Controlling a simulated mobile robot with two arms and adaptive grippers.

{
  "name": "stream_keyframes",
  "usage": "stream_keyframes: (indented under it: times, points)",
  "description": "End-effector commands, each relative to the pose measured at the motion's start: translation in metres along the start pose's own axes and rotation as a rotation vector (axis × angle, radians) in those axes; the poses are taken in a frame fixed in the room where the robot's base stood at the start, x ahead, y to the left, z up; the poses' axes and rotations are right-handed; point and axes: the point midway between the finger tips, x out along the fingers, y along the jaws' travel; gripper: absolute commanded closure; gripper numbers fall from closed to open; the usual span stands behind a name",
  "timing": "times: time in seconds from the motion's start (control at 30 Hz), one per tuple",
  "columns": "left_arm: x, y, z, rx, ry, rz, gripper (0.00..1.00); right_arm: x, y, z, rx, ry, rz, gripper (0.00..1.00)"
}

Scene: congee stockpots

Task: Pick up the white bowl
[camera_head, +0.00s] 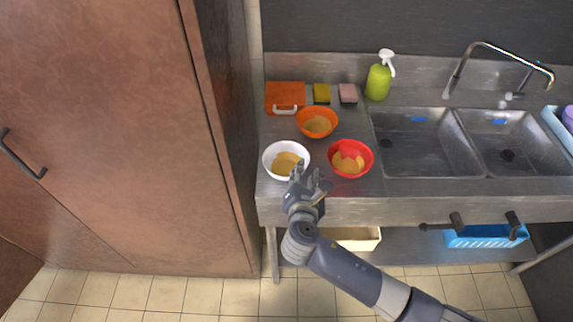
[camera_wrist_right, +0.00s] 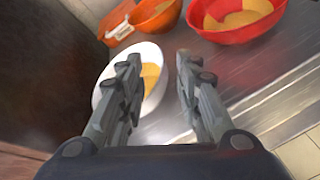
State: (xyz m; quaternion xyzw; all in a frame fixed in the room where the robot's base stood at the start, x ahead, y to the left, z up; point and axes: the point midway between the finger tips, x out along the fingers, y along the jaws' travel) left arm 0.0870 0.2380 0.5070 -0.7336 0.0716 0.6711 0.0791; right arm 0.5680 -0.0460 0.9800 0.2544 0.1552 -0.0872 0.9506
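The white bowl (camera_head: 270,160) stands upright at the front left of the steel counter, with orange-yellow food inside. My right gripper (camera_head: 311,172) is at the bowl's right front rim in the head view. In the right wrist view the white bowl (camera_wrist_right: 107,88) lies partly behind the left finger of my right gripper (camera_wrist_right: 158,70). The fingers are spread, with a gap between them, and nothing is clearly held. Whether a finger touches the rim cannot be told. My left gripper is not in view.
A red bowl (camera_head: 366,148) stands close on the right and an orange bowl (camera_head: 302,117) behind; both hold food. An orange box (camera_head: 285,96), sponges and a green soap bottle (camera_head: 378,82) stand at the back. Sinks (camera_head: 425,150) are to the right, a tall brown cabinet (camera_head: 110,130) to the left.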

Motion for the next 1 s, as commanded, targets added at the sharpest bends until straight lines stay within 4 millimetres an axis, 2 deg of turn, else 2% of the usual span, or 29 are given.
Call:
stream_keyframes:
  times: [0.27, 0.63, 0.97, 1.0]
  points:
    - [-0.003, 0.001, -0.003, 0.001, 0.004, 0.001, 0.60, 0.016, 0.000, 0.000, 0.003, 0.001, 0.000, 0.69]
    - [-0.008, 0.004, -0.004, 0.002, 0.004, 0.005, 0.60, 0.059, 0.000, 0.000, 0.003, 0.001, -0.001, 0.69]
    - [-0.008, 0.004, -0.003, 0.002, 0.003, 0.005, 0.60, 0.065, 0.000, -0.001, 0.005, 0.002, -0.001, 0.69]
    - [-0.008, 0.004, -0.003, 0.002, 0.003, 0.005, 0.60, 0.065, 0.000, -0.001, 0.005, 0.002, -0.001, 0.71]
